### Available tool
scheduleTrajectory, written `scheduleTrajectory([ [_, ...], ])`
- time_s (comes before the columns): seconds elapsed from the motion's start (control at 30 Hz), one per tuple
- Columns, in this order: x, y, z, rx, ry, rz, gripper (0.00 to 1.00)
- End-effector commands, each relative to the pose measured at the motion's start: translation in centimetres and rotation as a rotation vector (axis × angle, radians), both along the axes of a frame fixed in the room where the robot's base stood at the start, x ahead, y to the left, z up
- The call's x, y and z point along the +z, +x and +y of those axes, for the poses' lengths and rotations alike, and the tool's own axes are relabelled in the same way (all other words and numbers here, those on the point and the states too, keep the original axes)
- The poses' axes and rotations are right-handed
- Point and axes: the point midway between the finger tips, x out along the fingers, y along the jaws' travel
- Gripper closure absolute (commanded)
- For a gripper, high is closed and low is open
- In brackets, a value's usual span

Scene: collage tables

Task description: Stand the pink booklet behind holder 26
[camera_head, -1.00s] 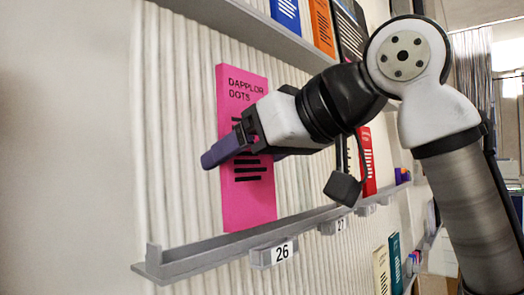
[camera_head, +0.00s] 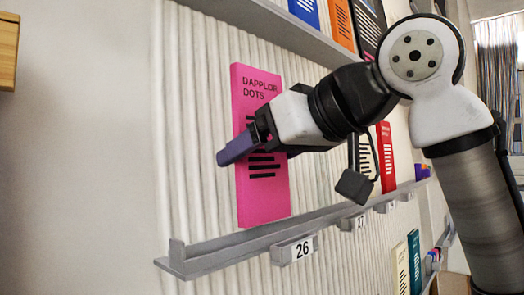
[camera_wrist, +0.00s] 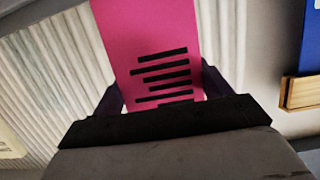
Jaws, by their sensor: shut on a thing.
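The pink booklet (camera_head: 262,195), titled "DAPPLOR DOTS", is upright in front of the ribbed wall. My gripper (camera_head: 240,148) is shut on it around mid-height, with one purple finger across its front. In the wrist view the booklet (camera_wrist: 150,30) is between the two fingers. Holder 26 (camera_head: 302,249) is the grey block with a white number label on the front of the lower ledge (camera_head: 215,257). The booklet's lower edge is just above or behind the ledge's front rail, up and left of the label. I cannot tell whether it touches the ledge.
Holder 27 (camera_head: 360,222) is further right along the ledge. A red booklet (camera_head: 386,155) stands beyond my arm. An upper shelf (camera_head: 265,25) holds blue, orange and black booklets. A wooden object (camera_head: 8,50) juts in at far left. The ledge's left end is empty.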

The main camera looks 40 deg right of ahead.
Motion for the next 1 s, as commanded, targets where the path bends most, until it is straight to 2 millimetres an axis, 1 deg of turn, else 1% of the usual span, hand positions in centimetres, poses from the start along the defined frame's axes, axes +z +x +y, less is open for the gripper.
scheduleTrajectory([
  [0.57, 0.0, 0.0, 0.0, 0.000, 0.000, 0.000, 0.48],
  [1.0, -1.1, -0.1, 0.0, 0.000, 0.000, 0.000, 0.48],
])
